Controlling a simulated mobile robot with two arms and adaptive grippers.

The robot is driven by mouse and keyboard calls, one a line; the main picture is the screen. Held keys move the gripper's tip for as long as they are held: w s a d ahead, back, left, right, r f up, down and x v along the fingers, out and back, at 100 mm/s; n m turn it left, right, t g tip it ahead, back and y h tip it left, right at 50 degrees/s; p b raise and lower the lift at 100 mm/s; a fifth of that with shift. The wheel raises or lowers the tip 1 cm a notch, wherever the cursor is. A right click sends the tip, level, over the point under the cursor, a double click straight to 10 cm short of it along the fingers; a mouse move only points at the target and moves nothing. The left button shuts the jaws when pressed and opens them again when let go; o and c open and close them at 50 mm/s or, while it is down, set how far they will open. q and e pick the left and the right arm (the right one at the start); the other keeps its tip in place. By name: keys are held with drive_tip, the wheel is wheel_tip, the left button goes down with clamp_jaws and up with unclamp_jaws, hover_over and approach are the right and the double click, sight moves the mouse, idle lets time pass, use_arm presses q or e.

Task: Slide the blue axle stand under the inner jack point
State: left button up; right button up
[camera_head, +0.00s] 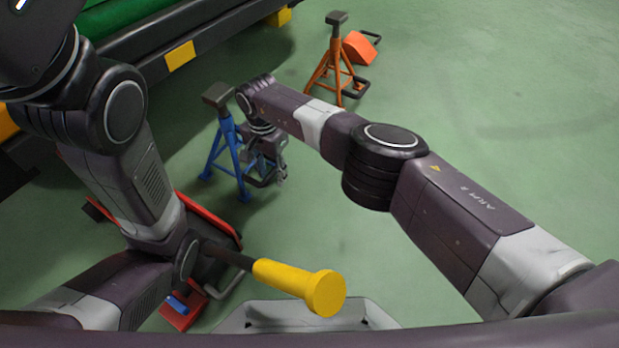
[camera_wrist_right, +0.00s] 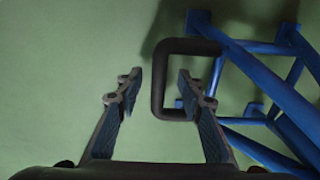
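The blue axle stand (camera_head: 226,158) stands upright on the green floor beside the dark vehicle frame, its grey head near the frame's edge. My right gripper (camera_head: 276,172) is low beside the stand, on its right. In the right wrist view the gripper (camera_wrist_right: 158,80) is open. One bar of the stand's black loop handle (camera_wrist_right: 158,95) shows between the fingertips; contact cannot be told. The stand's blue legs (camera_wrist_right: 265,75) are to the right. The inner jack point cannot be made out under the vehicle. My left arm crosses the left side; its gripper is out of view.
The vehicle's dark side rail (camera_head: 130,50) carries yellow blocks (camera_head: 180,55). An orange axle stand (camera_head: 335,60) and an orange wedge (camera_head: 360,48) are at the back. A yellow-ended handle (camera_head: 300,285) and red equipment (camera_head: 180,312) are near my base. The right floor is open.

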idle(0.3)
drive_tip(key=shift+d+r+p, duration=0.1)
drive_tip(key=shift+r+p, duration=3)
drive_tip(key=shift+r, duration=1.1)
drive_tip(key=shift+s, duration=0.15)
